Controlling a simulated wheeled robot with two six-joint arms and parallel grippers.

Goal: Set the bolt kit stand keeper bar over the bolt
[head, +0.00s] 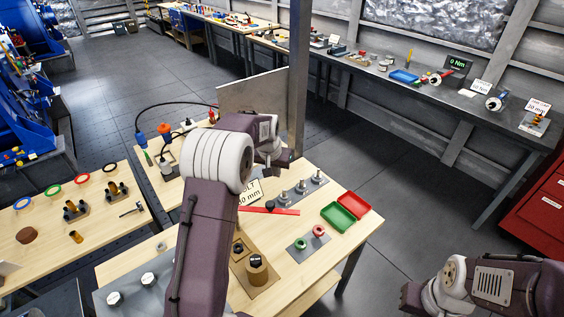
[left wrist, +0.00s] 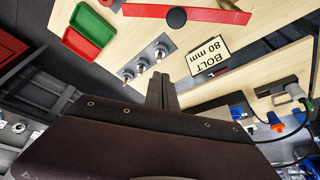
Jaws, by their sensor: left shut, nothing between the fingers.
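The bolt kit stand (head: 302,188) is a grey plate with several upright metal bolts, on the wooden table; it also shows in the left wrist view (left wrist: 146,62). A red bar with a black round knob, seemingly the keeper bar (head: 284,211), lies beside the stand, apart from the bolts; it also shows in the left wrist view (left wrist: 215,15). My left gripper (left wrist: 161,92) is shut and empty, above the table and pointing toward the stand. In the head view its fingers are largely hidden by my wrist. My right gripper (head: 412,297) is at the lower right, its fingers unclear.
A "BOLT 80 mm" card (left wrist: 208,57) stands near the bolts. Green (head: 338,217) and red (head: 354,203) trays lie at the table's right edge. A plate with green and red rings (head: 310,240) and a brown block (head: 257,270) sit nearer. A post (head: 298,80) rises behind.

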